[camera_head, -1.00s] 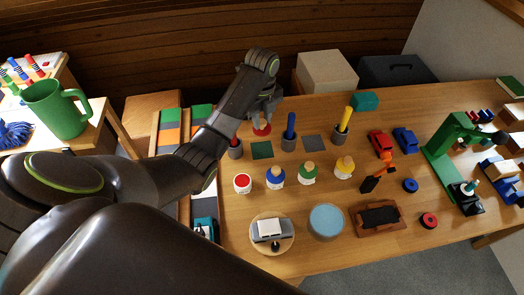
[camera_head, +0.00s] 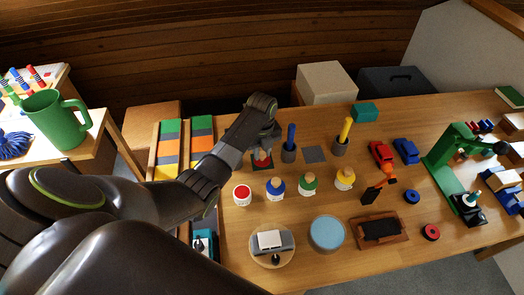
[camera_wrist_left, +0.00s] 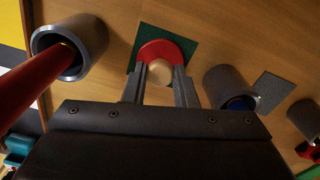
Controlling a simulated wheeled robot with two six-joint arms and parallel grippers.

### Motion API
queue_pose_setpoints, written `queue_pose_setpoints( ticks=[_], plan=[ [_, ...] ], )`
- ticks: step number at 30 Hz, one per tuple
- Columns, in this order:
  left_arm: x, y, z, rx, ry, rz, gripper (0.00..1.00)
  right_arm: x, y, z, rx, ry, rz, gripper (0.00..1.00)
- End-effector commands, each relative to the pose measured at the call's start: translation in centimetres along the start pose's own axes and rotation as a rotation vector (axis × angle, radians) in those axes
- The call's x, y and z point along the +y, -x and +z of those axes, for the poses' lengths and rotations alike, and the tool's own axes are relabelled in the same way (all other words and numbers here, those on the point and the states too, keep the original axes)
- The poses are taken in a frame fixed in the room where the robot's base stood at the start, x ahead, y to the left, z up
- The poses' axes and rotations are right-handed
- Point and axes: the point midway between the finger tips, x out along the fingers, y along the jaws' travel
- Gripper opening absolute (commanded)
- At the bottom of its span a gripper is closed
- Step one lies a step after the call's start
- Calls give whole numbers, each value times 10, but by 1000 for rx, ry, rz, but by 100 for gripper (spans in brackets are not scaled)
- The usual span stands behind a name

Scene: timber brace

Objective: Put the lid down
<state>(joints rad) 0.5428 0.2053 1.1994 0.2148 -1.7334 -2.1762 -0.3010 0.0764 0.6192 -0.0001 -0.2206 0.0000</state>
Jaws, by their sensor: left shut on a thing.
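The red lid (camera_head: 262,162) with a round wooden knob is in my left gripper (camera_head: 263,145). In the left wrist view, the fingers (camera_wrist_left: 160,80) are shut on the knob (camera_wrist_left: 160,72), and the red disc (camera_wrist_left: 165,48) shows around it. The lid is over the dark green square (camera_wrist_left: 190,44) and hides part of it. I cannot tell whether the lid touches the square. A white jar with a red top and no knob (camera_head: 242,194) stands nearer me. My right gripper is not in view.
Jars with blue (camera_head: 276,187), green (camera_head: 308,185) and yellow (camera_head: 345,179) lids stand in a row. Grey cups flank the square; one holds a blue stick (camera_head: 290,138), another a red stick (camera_wrist_left: 30,85). A bare grey square (camera_head: 315,154) lies further right.

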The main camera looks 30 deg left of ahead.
Motion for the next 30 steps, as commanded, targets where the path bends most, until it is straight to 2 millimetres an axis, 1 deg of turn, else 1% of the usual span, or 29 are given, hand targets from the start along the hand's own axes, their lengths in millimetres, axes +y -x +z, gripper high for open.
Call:
queue_pose_setpoints(
  ticks=[11,12,16,17,26,29,30],
  plan=[
    [0,-5,0,-1,1,0,4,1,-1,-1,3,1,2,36],
    [0,-5,0,-1,1,-1,28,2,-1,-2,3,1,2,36],
    [0,-5,0,-1,1,-1,45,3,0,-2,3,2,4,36],
    [0,-5,0,-1,1,-1,47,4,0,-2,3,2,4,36],
    [0,-2,0,-1,1,0,47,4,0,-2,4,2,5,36],
    [0,5,1,-3,1,-2,47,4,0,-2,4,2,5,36],
    [0,10,1,-4,1,-3,47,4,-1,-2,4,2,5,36]
  ],
)
